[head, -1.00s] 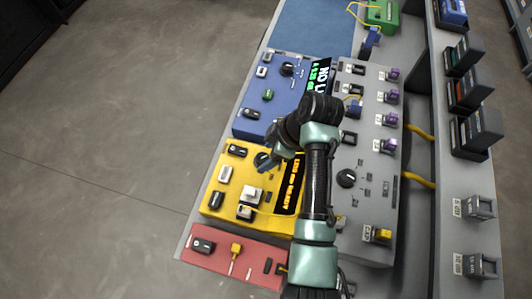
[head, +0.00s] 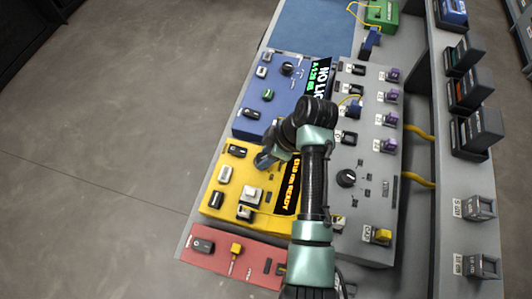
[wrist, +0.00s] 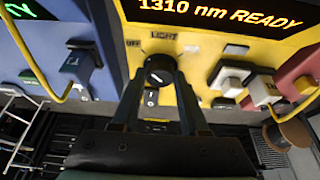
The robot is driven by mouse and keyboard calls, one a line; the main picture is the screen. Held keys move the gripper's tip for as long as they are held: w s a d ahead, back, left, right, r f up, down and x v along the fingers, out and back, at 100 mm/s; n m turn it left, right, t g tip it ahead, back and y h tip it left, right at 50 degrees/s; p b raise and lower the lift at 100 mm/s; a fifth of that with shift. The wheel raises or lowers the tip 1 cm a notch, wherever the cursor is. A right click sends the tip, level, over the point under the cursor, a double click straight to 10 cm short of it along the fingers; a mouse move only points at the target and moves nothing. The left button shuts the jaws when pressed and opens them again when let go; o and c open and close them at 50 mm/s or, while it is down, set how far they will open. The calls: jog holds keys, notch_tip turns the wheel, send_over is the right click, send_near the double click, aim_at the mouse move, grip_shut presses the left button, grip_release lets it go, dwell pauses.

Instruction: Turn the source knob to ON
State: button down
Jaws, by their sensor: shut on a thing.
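The source knob (wrist: 158,74) is a round black dial with a pale pointer mark on the front of the yellow source box (head: 226,206). In the wrist view it sits under the word LIGHT, with OFF printed to its upper left. My gripper (wrist: 159,70) is shut on the knob, one finger on each side. The source display (wrist: 220,14) reads "1310 nm READY". In the head view my gripper (head: 264,160) is at the upper part of the yellow box, and my arm hides part of the box and the knob.
A blue box (head: 252,92) with a dark knob and a display stands beyond the yellow one. A red panel (head: 216,259) lies nearer. A grey panel (head: 372,214) with purple and yellow connectors and another knob is to the right. Yellow cables run close to the gripper.

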jog(key=shift+r+m+p, duration=0.1)
jog(key=shift+m+p, duration=0.2)
jog(key=m+p, duration=0.1)
jog(key=m+t+p, duration=0.1)
jog(key=m+p, duration=0.1)
jog(key=shift+s+a+r+h, duration=0.1)
jog(key=shift+s+a+h, duration=0.1)
jog(key=shift+h, duration=0.1)
jog(key=m+t+p, duration=0.1)
jog(key=m+p, duration=0.1)
jog(key=m, duration=0.1)
jog(key=m+h+p, duration=0.1)
jog(key=m, duration=0.1)
jog(key=shift+s+a+m+t+h+p, duration=0.1)
jog(key=shift+a+m+t+h+p, duration=0.05)
jog(key=shift+m+t+h+p, duration=0.2)
jog(key=m+h+p, duration=0.1)
jog(key=m, duration=0.1)
jog(key=m+p, duration=0.1)
jog(key=m, duration=0.1)
jog(key=shift+a+m+t+h, duration=0.15)
jog(key=shift+m+t+h, duration=0.1)
jog(key=shift+h, duration=0.1)
jog(key=shift+a+m+h, duration=0.15)
jog(key=shift+m+h, duration=0.65)
jog(key=shift+m, duration=1.2)
jog(key=shift+c, duration=2.1)
grip_release()
jog(key=shift+f, duration=0.2)
